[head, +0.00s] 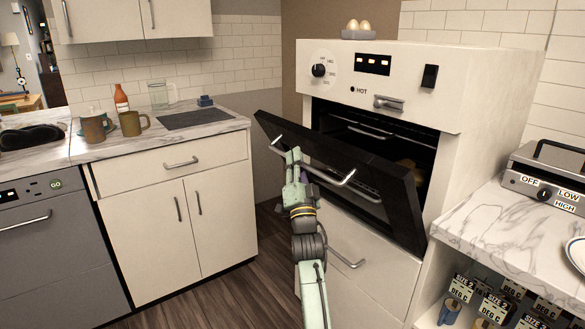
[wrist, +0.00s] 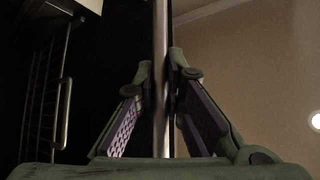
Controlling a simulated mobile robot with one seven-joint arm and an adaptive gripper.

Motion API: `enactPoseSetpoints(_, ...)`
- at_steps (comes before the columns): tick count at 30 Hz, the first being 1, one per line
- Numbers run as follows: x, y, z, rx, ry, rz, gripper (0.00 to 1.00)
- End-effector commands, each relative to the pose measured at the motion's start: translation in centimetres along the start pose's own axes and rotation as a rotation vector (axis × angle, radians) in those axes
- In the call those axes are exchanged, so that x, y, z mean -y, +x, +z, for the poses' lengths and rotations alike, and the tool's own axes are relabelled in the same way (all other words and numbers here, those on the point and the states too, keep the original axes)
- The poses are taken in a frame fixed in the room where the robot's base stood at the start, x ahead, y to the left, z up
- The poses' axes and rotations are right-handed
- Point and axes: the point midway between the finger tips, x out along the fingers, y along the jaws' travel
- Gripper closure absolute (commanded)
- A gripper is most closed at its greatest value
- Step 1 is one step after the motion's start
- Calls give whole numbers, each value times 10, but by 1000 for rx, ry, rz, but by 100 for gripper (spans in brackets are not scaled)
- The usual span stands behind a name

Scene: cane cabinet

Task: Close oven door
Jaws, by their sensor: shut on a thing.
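The oven (head: 470,110) is a white built-in unit with a dial and display on its front. Its dark door (head: 385,195) is partly open, hinged along the bottom and tilted out toward me, with the cavity showing above it. A metal bar handle (head: 328,180) runs across the door's outer face. My gripper (head: 293,157) is at the left part of this handle. In the wrist view my gripper (wrist: 161,85) has its two purple-padded fingers closed on either side of the metal bar (wrist: 160,50). A round light-brown thing inside the oven is partly hidden by the door.
White drawers (head: 355,250) with a handle lie below the oven. A marble counter (head: 450,235) with a grey appliance (head: 550,175) is at the right. Left stand cabinets (head: 190,220) and a counter with mugs (head: 132,123). Wooden floor (head: 215,290) is clear between.

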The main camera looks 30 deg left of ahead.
Motion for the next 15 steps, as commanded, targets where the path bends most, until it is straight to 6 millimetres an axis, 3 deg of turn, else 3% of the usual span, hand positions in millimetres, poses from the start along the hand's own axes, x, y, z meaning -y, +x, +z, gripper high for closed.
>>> enactPoseSetpoints(10,-1,0,0,2,-3,3,100)
enactPoseSetpoints(11,-1,0,0,2,-3,3,88)
enactPoseSetpoints(15,-1,0,1,2,-3,3,79)
